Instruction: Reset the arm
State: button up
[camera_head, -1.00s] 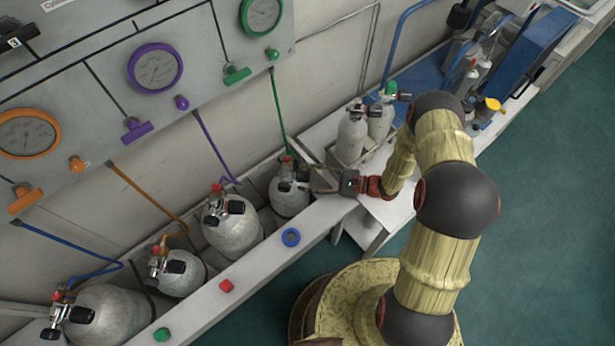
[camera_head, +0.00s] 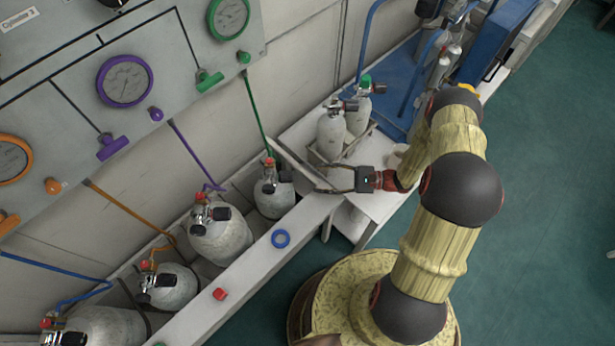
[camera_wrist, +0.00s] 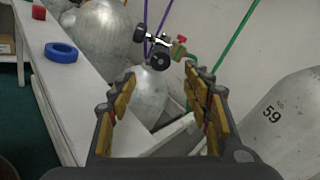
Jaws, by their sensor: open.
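My gripper (camera_head: 322,178) is open and empty, above the right end of the white bench, to the right of the nearest cylinder. Its spread fingers with tan pads also show in the wrist view (camera_wrist: 161,76). That grey cylinder (camera_head: 275,200) stands upright in the rack, with a black and red valve on top and a green hose (camera_head: 254,118) reaching it from the panel. In the wrist view the cylinder (camera_wrist: 150,97) lies beyond the fingertips, apart from them.
Several more cylinders stand in the rack to the left, including one with a purple hose (camera_head: 221,238). Two pale cylinders (camera_head: 330,138) stand in a crate behind my gripper. A blue ring (camera_head: 281,239) and a red cap (camera_head: 220,294) lie on the ledge. Green floor is clear at right.

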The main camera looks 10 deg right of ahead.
jog(key=shift+v, duration=0.8)
jog(key=s+f, duration=0.1)
jog(key=s+f+g, duration=0.1)
jog(key=shift+s+a, duration=0.3)
jog(key=shift+a, duration=0.1)
jog(key=s+g, duration=0.2)
jog(key=s, duration=0.1)
jog(key=s+g+h, duration=0.1)
jog(key=s, duration=0.1)
jog(key=shift+a+f, duration=0.25)
jog(key=shift+a, duration=0.05)
jog(key=s+d+r+n+g+h, duration=0.1)
jog(key=s+d+r+n+h, duration=0.25)
jog(key=r, duration=0.55)
jog(key=s+d+r+n+h, duration=0.1)
jog(key=d+r+n+h, duration=0.1)
jog(key=r+n+h, duration=0.5)
jog(key=s+d+r+n+g+h, duration=0.1)
jog(key=s+d+r+h, duration=0.2)
jog(key=r, duration=0.8)
jog(key=a+r+n+t+h, duration=0.1)
jog(key=a+r+n+t, duration=0.1)
jog(key=r, duration=0.6)
jog(key=s+a+r+n+t+h, duration=0.1)
jog(key=a+r+n+t, duration=0.1)
jog(key=r+t, duration=0.3)
notch_tip(320, 180, up, 3)
jog(key=shift+s+a+r+h, duration=0.25)
jog(key=shift+h, duration=0.1)
